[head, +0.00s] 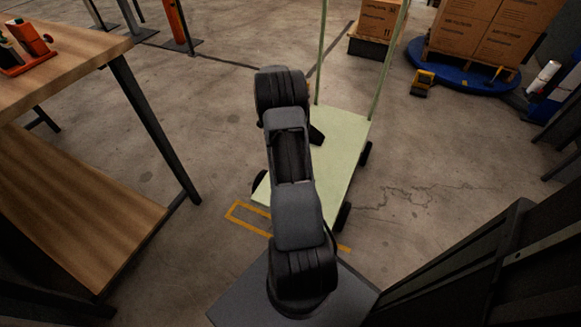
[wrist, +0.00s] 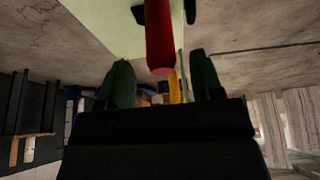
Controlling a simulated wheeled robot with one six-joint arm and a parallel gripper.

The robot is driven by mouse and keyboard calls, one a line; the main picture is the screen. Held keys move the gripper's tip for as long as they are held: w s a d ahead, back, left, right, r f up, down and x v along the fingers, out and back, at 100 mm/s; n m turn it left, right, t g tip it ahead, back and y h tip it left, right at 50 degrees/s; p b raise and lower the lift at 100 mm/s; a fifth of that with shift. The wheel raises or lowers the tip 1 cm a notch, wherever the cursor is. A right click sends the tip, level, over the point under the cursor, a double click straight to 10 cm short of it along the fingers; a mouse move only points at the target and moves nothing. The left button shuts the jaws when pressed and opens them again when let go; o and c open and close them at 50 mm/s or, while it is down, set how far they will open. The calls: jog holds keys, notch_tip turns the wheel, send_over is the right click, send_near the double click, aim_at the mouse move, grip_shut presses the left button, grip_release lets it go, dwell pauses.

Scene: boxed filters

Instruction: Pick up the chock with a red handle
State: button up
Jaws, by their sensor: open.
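The chock's red handle (wrist: 160,38) shows in the wrist view, coming down from the top edge with its round end towards me. My gripper (wrist: 160,58) is open, with one dark finger on each side of the handle's end and a gap on both sides. I cannot tell how far the handle reaches between the fingers. In the head view my arm hides the gripper and the red handle; a black piece (head: 316,134) shows on the cart beside my arm.
The pale green cart (head: 343,150) has upright poles at its far end. A wooden workbench (head: 70,50) stands left, a dark rack (head: 490,260) right. Floor right of the cart is clear.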

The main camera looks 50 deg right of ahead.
jog(key=shift+b+x, duration=0.45)
jog(key=shift+x, duration=1.55)
jog(key=c, duration=1)
jog(key=shift+w+r, duration=0.1)
jog(key=shift+r, duration=0.05)
jog(key=shift+c, duration=0.4)
